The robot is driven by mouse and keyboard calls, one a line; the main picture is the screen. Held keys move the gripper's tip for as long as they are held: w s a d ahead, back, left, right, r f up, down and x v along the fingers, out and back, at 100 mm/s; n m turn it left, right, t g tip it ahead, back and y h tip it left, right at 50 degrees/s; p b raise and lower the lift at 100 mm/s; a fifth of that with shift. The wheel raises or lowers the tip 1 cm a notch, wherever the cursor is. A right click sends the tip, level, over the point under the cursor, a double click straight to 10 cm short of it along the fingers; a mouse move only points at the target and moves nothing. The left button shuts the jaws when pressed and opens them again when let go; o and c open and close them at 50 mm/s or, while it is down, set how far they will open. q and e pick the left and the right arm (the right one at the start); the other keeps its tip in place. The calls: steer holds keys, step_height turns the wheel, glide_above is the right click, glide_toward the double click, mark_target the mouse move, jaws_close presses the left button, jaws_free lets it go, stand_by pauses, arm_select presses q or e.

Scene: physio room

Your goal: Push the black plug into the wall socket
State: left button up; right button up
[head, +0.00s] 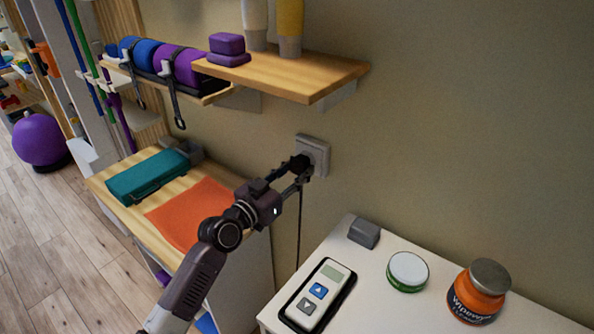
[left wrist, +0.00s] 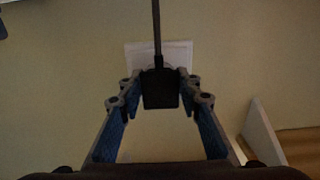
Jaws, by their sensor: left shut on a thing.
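The wall socket (head: 314,151) is a pale square plate on the wall below the wooden shelf. My left gripper (head: 303,172) is at the socket, shut on the black plug (head: 300,164). In the left wrist view the black plug (left wrist: 160,89) sits between the two fingertips, with its cord running up the picture. The socket plate (left wrist: 184,54) shows behind the plug there, partly hidden by it. I cannot tell whether the plug's pins are in the socket. My right gripper is not in view.
A white cabinet top (head: 345,285) at the lower right holds a remote (head: 314,294), a grey block (head: 364,232), a white-lidded jar (head: 407,271) and an orange jar (head: 477,290). A wooden shelf (head: 335,75) juts out above. A wooden top (head: 128,205) with a teal case (head: 147,175) stands left.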

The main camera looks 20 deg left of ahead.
arm_select(q)
steer(key=shift+w+d, duration=0.15)
steer(key=shift+w, duration=0.3)
steer(key=o, duration=1.2)
steer(key=shift+c, duration=0.2)
steer(key=shift+s, duration=0.1)
steer(key=shift+s, duration=0.25)
steer(key=v, duration=1.1)
steer(key=shift+s, duration=0.15)
